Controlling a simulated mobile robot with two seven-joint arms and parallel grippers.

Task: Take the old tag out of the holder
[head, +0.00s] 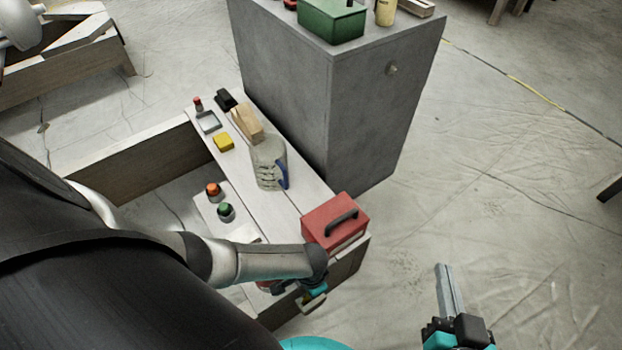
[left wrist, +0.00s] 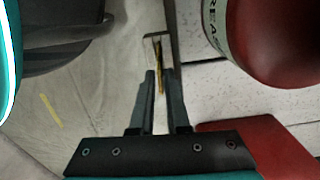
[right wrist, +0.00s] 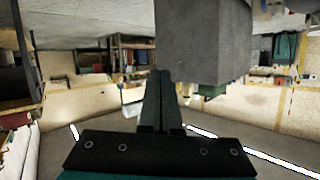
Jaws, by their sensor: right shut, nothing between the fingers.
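In the left wrist view, a thin dark holder (left wrist: 150,37) stands at the edge of the bench, seen nearly edge-on. A narrow yellow-brown strip, apparently the old tag (left wrist: 159,66), shows at it. My left gripper (left wrist: 160,75) is open, one finger on either side of the strip's near end, with no visible contact. In the head view my left arm mostly hides this gripper, beside a small pale yellowish piece (head: 312,303) at the bench front. My right gripper (head: 446,268) is shut and empty over the floor to the right; its fingers also meet in the right wrist view (right wrist: 163,75).
A red toolbox (head: 332,217) stands on the bench end near my left gripper. A red can marked with grease lettering (left wrist: 275,40) is close in the left wrist view. A jug (head: 266,165) and a grey cabinet (head: 350,115) are behind.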

